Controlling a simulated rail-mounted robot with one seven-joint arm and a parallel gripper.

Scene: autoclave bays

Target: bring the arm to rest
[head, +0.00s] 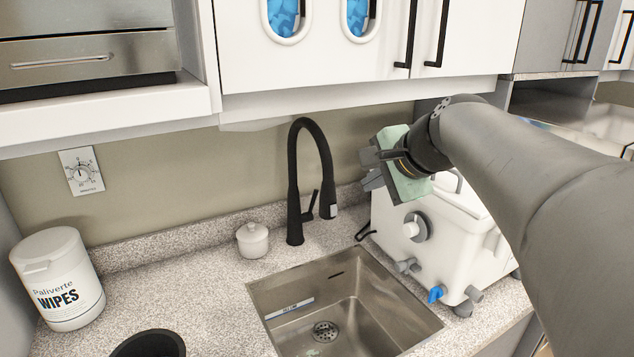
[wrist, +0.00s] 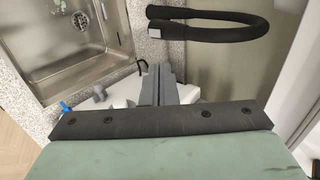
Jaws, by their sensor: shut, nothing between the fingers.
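My gripper (head: 373,169) is in the air above the left part of a white machine, right of the black tap. It is shut and empty, with the grey fingers close together. In the wrist view the shut fingers (wrist: 159,85) show beyond a dark bar and a green housing. My dark arm comes in from the right edge of the head view and covers part of the background there. The fingers appear apart from the tap and the sink.
The white machine (head: 450,240) stands below my gripper, right of the steel sink (head: 345,300). The black tap (head: 294,200) is left of it. A lidded white pot (head: 253,241), a wipes tub (head: 58,280) and a black round container (head: 150,345) are further left. White cupboards (head: 370,70) hang above.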

